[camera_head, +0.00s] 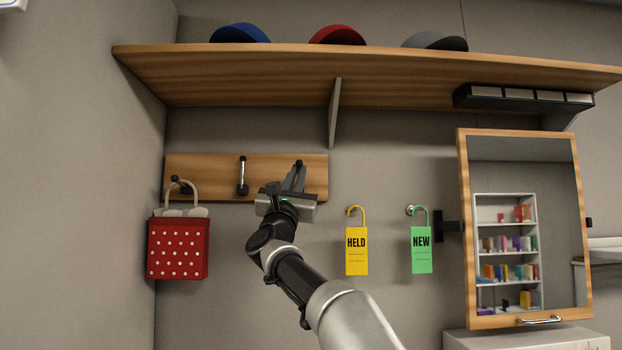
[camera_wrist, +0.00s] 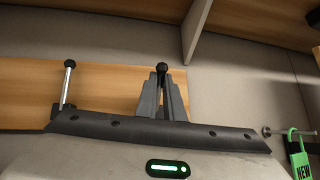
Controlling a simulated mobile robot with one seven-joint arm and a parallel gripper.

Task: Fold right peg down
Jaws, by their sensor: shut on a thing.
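A wooden peg board (camera_head: 215,190) is fixed to the wall under the shelf. My gripper (camera_head: 296,176) is at its right end, with its fingers closed around the right peg. The right peg's black knob (camera_wrist: 162,67) shows between the fingertips in the wrist view; the rest of this peg is hidden by the fingers. The middle peg (camera_head: 242,175) stands upright against the board, metal with a black tip, clear of my gripper. The left peg (camera_head: 181,187) carries a red bag with white dots (camera_head: 178,248) by its handle.
A wooden shelf (camera_head: 230,80) with blue, red and grey caps and a bracket (camera_head: 334,112) is above. Yellow HELD tag (camera_head: 357,250) and green NEW tag (camera_head: 421,250) hang to the right. A wood-framed mirror cabinet (camera_head: 521,165) is further right.

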